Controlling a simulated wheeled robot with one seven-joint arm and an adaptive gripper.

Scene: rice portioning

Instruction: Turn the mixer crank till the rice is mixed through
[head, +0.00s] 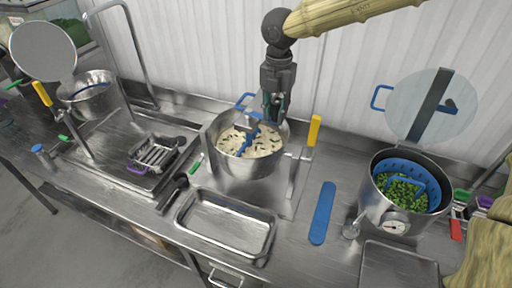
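The mixing pot (221,139) is a round steel bowl on the steel counter, with pale rice (262,146) flecked with dark green bits inside. A blue paddle (246,135) stands in the rice. A lever with a yellow handle (314,130) rises at the pot's right side. My gripper (273,106) points down over the pot's back right rim, close to the paddle's top. Its fingertips are small and dark here, so I cannot tell whether they are shut on the crank. The crank itself is not clearly visible behind the gripper.
An empty steel tray (228,222) lies in front of the pot. A blue strip (322,213) lies to the right. A pot with peas (373,212) and a gauge stands at far right. A rack (155,155) and another bowl (88,98) with a raised lid are at left.

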